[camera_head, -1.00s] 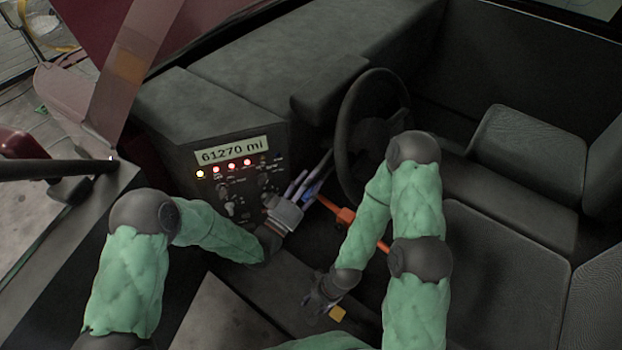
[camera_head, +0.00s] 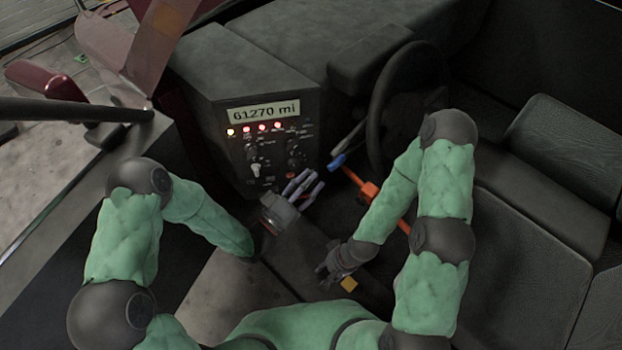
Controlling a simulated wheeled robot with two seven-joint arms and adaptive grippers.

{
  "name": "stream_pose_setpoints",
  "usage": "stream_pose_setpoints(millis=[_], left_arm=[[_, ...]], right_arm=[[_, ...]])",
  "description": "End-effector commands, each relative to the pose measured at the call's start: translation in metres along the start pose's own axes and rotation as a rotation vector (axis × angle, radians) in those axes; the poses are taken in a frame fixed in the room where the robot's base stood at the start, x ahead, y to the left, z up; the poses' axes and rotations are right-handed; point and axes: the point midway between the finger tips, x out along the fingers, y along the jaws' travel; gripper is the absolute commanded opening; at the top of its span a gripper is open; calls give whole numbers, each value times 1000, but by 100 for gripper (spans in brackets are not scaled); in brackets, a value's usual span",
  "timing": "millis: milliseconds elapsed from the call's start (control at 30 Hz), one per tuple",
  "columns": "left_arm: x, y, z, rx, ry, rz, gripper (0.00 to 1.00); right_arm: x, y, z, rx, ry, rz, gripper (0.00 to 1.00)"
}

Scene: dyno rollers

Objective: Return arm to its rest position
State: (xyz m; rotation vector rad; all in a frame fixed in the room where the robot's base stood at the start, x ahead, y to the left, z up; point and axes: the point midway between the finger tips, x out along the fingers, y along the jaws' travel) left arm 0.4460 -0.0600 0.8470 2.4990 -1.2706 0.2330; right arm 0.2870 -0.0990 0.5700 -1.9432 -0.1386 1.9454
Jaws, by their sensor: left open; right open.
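My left gripper (camera_head: 306,184) is open and empty. It is in front of the lower right corner of the dark control panel (camera_head: 262,150), its fingers pointing up and right. A lever with a blue part (camera_head: 337,161) stands just beyond the fingertips, with a visible gap. My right gripper (camera_head: 322,272) is open low in the middle, beside a small yellow block (camera_head: 348,284). It appears empty, though its fingers are dark and partly hard to make out.
An orange bar (camera_head: 370,191) runs behind my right forearm. The steering wheel (camera_head: 375,110) is above it, and dark seats (camera_head: 530,235) fill the right. The panel has a mileage display (camera_head: 264,111), red lights and knobs (camera_head: 254,170). A black bar (camera_head: 75,108) crosses the left.

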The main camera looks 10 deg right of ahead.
Motion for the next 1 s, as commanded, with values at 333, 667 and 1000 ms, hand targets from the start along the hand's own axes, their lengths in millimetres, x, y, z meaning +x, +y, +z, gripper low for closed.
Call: stream_pose_setpoints(millis=[333,667,1000], left_arm=[[0,-2,2,-1,-9,-6,44],[-51,-72,82,-130,-471,-333,44],[-212,-64,160,-561,-1107,-759,44]], right_arm=[[0,0,0,0,0,0,44],[-15,-5,0,0,0,0,44],[-32,-11,1,0,0,0,44]])
